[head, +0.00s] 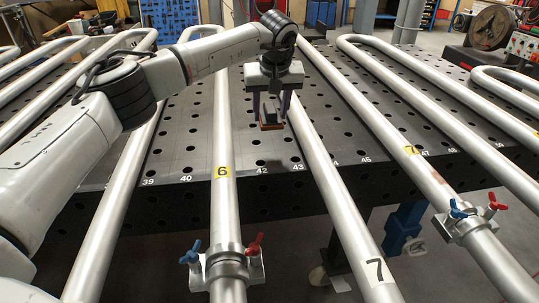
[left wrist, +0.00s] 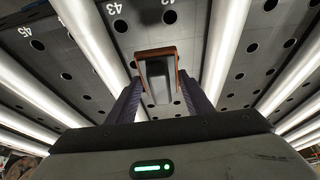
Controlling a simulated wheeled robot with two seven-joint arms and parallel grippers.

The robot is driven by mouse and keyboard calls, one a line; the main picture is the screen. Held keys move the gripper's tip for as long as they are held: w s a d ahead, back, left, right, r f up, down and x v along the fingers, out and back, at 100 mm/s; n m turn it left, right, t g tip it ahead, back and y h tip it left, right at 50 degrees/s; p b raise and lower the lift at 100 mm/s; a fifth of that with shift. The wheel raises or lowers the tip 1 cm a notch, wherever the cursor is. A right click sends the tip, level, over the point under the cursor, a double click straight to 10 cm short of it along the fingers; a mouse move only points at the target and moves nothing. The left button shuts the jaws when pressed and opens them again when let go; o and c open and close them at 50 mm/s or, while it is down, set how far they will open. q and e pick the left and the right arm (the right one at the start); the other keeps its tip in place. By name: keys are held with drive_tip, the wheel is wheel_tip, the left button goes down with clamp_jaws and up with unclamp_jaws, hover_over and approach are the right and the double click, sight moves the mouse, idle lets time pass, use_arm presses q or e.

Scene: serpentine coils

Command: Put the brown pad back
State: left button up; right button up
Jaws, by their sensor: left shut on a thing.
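The brown pad (head: 271,126) is the thin brown base of a small block with a grey top. My left gripper (head: 270,112) is shut on this block and holds it above the dark perforated table (head: 190,140), between two steel pipes. In the left wrist view the pad (left wrist: 178,76) shows as a brown rim around the grey piece, between the two dark fingers of the left gripper (left wrist: 160,100). How far it is above the table is hard to tell. My right gripper is not in view.
Long steel coil pipes run over the table, one marked 6 (head: 222,171) and one marked 7 (head: 375,270). A clamp with blue and red wing handles (head: 228,265) sits on pipe 6. Another clamp (head: 470,220) is at right. Perforated table shows between pipes.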

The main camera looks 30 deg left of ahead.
sight(272, 123)
use_arm(q)
wheel_tip(272, 123, down, 10)
drive_tip(key=shift+w+a+f+p, duration=0.1)
drive_tip(key=shift+a+p, duration=0.05)
drive_tip(key=shift+p, duration=0.2)
drive_tip(key=o, duration=1.1)
drive_tip(key=shift+f, duration=0.1)
drive_tip(key=shift+r, duration=0.45)
drive_tip(key=b+v, duration=0.1)
drive_tip(key=v, duration=1)
drive_tip(key=shift+r, duration=0.25)
